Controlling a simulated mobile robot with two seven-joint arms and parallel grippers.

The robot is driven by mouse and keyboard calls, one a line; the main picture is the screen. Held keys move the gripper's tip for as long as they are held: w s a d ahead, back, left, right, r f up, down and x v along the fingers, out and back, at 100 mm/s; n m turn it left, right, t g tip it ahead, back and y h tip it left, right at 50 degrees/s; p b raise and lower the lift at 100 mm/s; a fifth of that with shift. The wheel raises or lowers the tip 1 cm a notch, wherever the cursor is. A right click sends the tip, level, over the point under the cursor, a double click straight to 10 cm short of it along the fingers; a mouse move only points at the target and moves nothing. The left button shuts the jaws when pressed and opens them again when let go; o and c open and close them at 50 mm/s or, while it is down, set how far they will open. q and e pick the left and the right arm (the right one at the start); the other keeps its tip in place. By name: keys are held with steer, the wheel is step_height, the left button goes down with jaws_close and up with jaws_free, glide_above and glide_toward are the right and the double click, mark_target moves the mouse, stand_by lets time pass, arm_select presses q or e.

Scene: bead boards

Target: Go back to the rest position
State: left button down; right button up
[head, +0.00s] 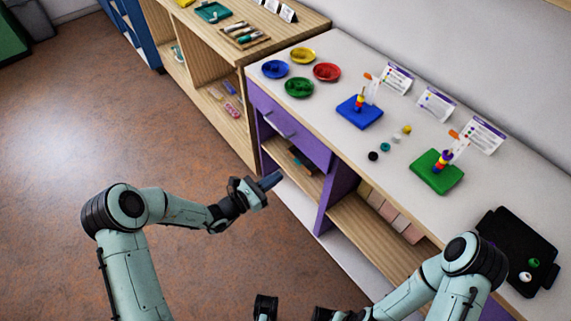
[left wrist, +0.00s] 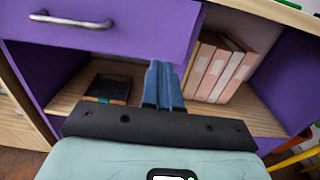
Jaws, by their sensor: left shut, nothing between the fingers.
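My left gripper (head: 270,180) is held in front of the purple cabinet, below the level of the counter top, with nothing in it. In the left wrist view its blue fingers (left wrist: 163,85) are together and point at the open shelf under a purple drawer (left wrist: 110,30). My right arm comes in at the lower right, bent back to the left. Dark parts at its far end show at the bottom edge of the head view, and its fingertips cannot be made out. A blue board (head: 359,112) and a green board (head: 436,172) with stacked beads stand on the counter.
Blue (head: 275,69), yellow (head: 303,56), red (head: 327,72) and green (head: 299,88) dishes stand on the counter (head: 330,130). Loose beads lie between the boards. A black tray (head: 515,250) is at the right. Pink books (left wrist: 225,70) fill part of the shelf. The floor at left is clear.

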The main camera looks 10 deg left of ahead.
arm_select(q)
steer(key=shift+a, duration=0.1)
steer(key=s+d+f+m+g+p, duration=0.2)
steer(key=s+d+f+m+g, duration=0.25)
steer(key=s, duration=0.35)
steer(key=s+d+f+m+g+p, duration=0.1)
steer(key=s+d+f+m+g, duration=0.25)
steer(key=s+g, duration=0.3)
steer(key=s+a+f+m+g+y+p, duration=0.1)
steer(key=s+a+f+m+y+p, duration=0.2)
steer(key=s+m, duration=0.5)
steer(key=s+a+f+m+g+y+p, duration=0.2)
steer(key=s+a+f+m+y+p, duration=0.1)
steer(key=s+m, duration=0.4)
steer(key=shift+s+a+f+m+g+y+p, duration=0.4)
steer(key=shift+s+a+y, duration=0.55)
steer(key=shift+s, duration=0.85)
steer(key=shift+d, duration=0.15)
